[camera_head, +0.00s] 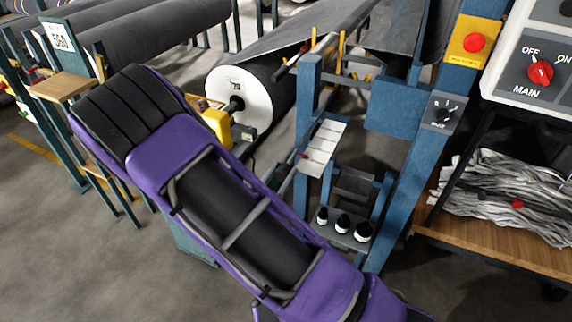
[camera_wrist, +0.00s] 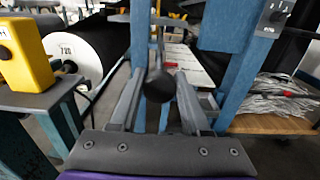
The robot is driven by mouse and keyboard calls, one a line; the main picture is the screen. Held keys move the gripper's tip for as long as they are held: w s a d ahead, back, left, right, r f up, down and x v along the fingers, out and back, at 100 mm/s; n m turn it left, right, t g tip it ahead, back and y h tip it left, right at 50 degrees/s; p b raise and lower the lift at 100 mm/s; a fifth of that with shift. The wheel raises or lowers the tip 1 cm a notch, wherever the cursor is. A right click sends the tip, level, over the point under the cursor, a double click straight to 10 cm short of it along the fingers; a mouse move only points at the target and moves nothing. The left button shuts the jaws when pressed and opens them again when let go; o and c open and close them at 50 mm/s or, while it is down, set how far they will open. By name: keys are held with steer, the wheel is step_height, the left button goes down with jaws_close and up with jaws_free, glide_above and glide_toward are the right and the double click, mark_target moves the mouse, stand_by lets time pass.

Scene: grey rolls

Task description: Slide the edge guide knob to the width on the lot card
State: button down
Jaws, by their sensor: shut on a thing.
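The edge guide knob (camera_wrist: 160,87) is a dark round knob in the wrist view, seen end-on. My gripper (camera_wrist: 157,98) is shut on it, with a grey finger on each side. A pale ruled scale (camera_head: 322,147) lies behind it on the blue frame, with a small red pointer (camera_head: 303,155) at its left edge. The pointer also shows in the wrist view (camera_wrist: 171,65). The scale's figures are too small to read. A white card (camera_head: 59,37) at the upper left reads 560. My purple arm hides the knob in the head view.
A grey roll (camera_head: 252,94) marked 720 lies behind the frame. A yellow box (camera_wrist: 24,55) stands left of my gripper. Several dark knobs (camera_head: 343,222) sit below the scale. Blue posts (camera_head: 308,115) stand close by. A wooden shelf (camera_head: 500,255) holds grey strips at right.

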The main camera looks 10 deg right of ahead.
steer(key=shift+s+a+f, duration=0.1)
steer(key=shift+s+a, duration=0.05)
steer(key=shift+s, duration=0.05)
steer(key=shift+c, duration=2)
jaws_free()
steer(key=shift+s+a, duration=0.1)
steer(key=shift+s, duration=0.05)
steer(key=v, duration=1.7)
